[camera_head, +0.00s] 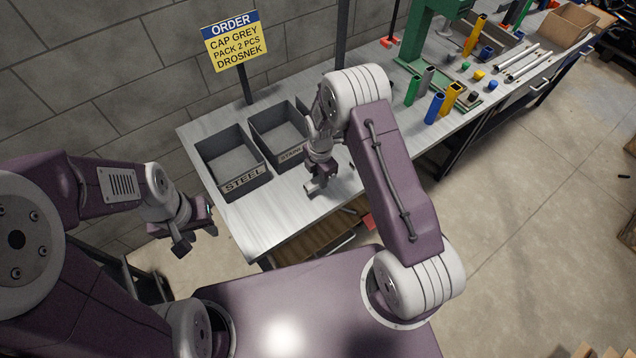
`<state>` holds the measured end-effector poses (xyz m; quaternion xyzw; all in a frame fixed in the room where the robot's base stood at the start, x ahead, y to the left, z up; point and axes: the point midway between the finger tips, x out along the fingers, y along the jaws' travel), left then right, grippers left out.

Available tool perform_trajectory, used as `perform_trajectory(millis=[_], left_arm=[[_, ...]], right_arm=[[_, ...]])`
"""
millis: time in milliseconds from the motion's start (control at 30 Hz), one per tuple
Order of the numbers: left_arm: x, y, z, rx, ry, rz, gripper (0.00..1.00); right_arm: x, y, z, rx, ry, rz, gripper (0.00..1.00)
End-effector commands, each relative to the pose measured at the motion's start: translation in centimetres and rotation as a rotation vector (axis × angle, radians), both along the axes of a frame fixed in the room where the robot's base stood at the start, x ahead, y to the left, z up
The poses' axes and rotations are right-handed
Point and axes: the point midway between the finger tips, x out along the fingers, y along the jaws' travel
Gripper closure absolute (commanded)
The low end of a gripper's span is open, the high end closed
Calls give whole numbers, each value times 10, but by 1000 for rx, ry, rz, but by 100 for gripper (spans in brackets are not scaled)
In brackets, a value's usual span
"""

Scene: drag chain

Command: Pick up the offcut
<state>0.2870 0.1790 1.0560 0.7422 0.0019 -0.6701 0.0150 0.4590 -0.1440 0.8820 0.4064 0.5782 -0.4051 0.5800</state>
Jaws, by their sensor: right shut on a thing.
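My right gripper (317,188) points down over the front part of the metal workbench (272,211), right of the bin marked STEEL. It is shut on a small piece, which I take to be the offcut; the fingers hide most of it and its shape is not clear. I cannot tell whether the piece touches the bench top. My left gripper (196,238) hangs in front of the bench's left end, apart from it. Its fingers are spread and nothing shows between them.
The STEEL bin (245,181) and a second grey bin (290,156) stand on the bench; my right arm partly hides what lies beyond. An order sign (234,42) rises behind. Coloured tubes, a green machine (414,45) and a cardboard box (570,22) occupy the right end.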

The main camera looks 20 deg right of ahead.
Motion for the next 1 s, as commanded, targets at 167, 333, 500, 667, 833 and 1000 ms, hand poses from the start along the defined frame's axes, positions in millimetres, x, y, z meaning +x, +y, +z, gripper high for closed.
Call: perform_trajectory(millis=[167, 333, 500, 667, 833, 1000], left_arm=[[0, 0, -8, 0, 0, 0, 64], [0, 0, -13, 0, 0, 0, 64], [0, 0, -15, 0, 0, 0, 64], [0, 0, -15, 0, 0, 0, 64], [0, 0, -15, 0, 0, 0, 64], [0, 0, -15, 0, 0, 0, 64]], right_arm=[[-42, -14, 23, 0, 3, -2, 100], [-77, -26, 46, 0, 1, -2, 100], [-96, -32, 59, -1, 2, -1, 100], [-101, -34, 62, 0, 3, 0, 100], [-100, -34, 62, 0, 3, 0, 100], [-100, -34, 61, 0, 4, 0, 100]])
